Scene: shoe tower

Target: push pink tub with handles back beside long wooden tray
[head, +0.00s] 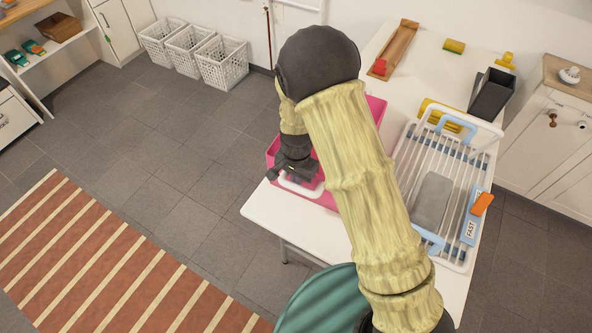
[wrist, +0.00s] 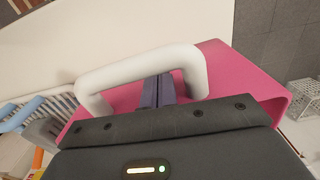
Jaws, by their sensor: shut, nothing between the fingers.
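The pink tub (head: 331,200) with white handles stands on the white table, largely hidden behind my arm in the head view. Its near white handle (head: 298,187) shows just below my gripper (head: 290,176). In the wrist view the white handle (wrist: 140,66) arches across the ends of my shut, dark fingers (wrist: 158,90), with the pink wall (wrist: 235,75) around them. I cannot tell whether the fingertips touch the handle or sit inside its loop. Nothing is held. The long wooden tray (head: 403,40) lies farther back on the table with a red block (head: 380,66) at its near end.
A white dish rack (head: 405,190) holding a grey item (head: 432,200) stands right of the tub. A black bin (head: 491,92) and yellow pieces (head: 453,46) sit farther back. Bare tabletop (head: 418,88) shows between tray and rack. The table's near left corner is bare.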

